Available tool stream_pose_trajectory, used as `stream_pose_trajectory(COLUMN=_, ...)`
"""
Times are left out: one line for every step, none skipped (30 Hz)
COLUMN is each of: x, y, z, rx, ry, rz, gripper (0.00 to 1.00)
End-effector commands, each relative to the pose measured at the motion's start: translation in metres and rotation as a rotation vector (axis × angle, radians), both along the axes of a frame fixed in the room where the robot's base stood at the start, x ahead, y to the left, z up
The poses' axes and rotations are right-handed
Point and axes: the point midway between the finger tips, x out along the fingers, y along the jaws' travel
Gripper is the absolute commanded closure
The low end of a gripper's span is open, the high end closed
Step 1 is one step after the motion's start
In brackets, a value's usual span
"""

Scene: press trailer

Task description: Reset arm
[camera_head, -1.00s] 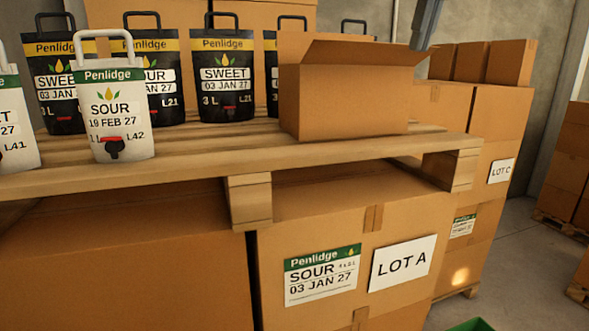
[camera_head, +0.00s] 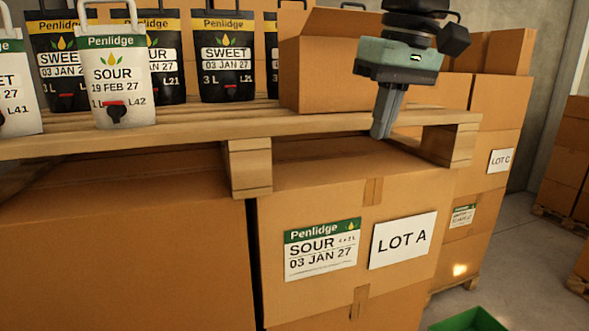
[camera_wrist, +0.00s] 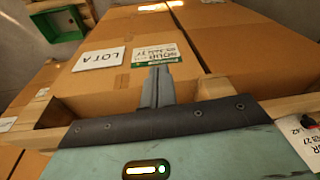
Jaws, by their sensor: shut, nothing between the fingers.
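My gripper (camera_head: 381,133) hangs pointing down at the right part of the pallet in the head view, in front of the open cardboard box. Its fingers are shut together with nothing between them. In the wrist view the shut fingers (camera_wrist: 158,84) point toward the carton with the LOT A label. The fingertips look close to the pallet's front edge; I cannot tell whether they touch it.
Pouches, white (camera_head: 118,85) and black (camera_head: 222,60), stand on the wooden pallet (camera_head: 150,145) at left. The open box (camera_head: 325,72) stands on its right part. The LOT A carton (camera_head: 300,200) is below. A green crate (camera_head: 470,321) sits low at right. Stacked cartons (camera_head: 497,115) stand beyond.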

Motion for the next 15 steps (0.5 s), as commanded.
stream_pose_trajectory(x=-0.013, y=0.006, z=-0.040, rx=-0.003, ry=0.018, rz=0.020, gripper=1.00)
stream_pose_trajectory(x=-0.020, y=0.010, z=-0.059, rx=-0.003, ry=0.025, rz=0.033, gripper=1.00)
stream_pose_trajectory(x=-0.032, y=0.015, z=-0.085, rx=-0.004, ry=0.036, rz=0.051, gripper=1.00)
stream_pose_trajectory(x=-0.041, y=0.018, z=-0.106, rx=-0.005, ry=0.044, rz=0.063, gripper=1.00)
stream_pose_trajectory(x=-0.051, y=0.021, z=-0.125, rx=-0.006, ry=0.050, rz=0.076, gripper=1.00)
stream_pose_trajectory(x=-0.065, y=0.024, z=-0.151, rx=-0.009, ry=0.059, rz=0.092, gripper=1.00)
stream_pose_trajectory(x=-0.075, y=0.025, z=-0.170, rx=-0.013, ry=0.065, rz=0.104, gripper=1.00)
stream_pose_trajectory(x=-0.086, y=0.026, z=-0.189, rx=-0.016, ry=0.072, rz=0.115, gripper=1.00)
stream_pose_trajectory(x=-0.101, y=0.025, z=-0.214, rx=-0.022, ry=0.079, rz=0.131, gripper=1.00)
stream_pose_trajectory(x=-0.113, y=0.025, z=-0.233, rx=-0.027, ry=0.085, rz=0.142, gripper=1.00)
stream_pose_trajectory(x=-0.125, y=0.023, z=-0.251, rx=-0.032, ry=0.090, rz=0.151, gripper=1.00)
stream_pose_trajectory(x=-0.140, y=0.020, z=-0.273, rx=-0.039, ry=0.096, rz=0.165, gripper=1.00)
stream_pose_trajectory(x=-0.150, y=0.018, z=-0.289, rx=-0.045, ry=0.101, rz=0.174, gripper=1.00)
stream_pose_trajectory(x=-0.161, y=0.014, z=-0.304, rx=-0.051, ry=0.105, rz=0.182, gripper=1.00)
stream_pose_trajectory(x=-0.174, y=0.010, z=-0.322, rx=-0.059, ry=0.108, rz=0.192, gripper=1.00)
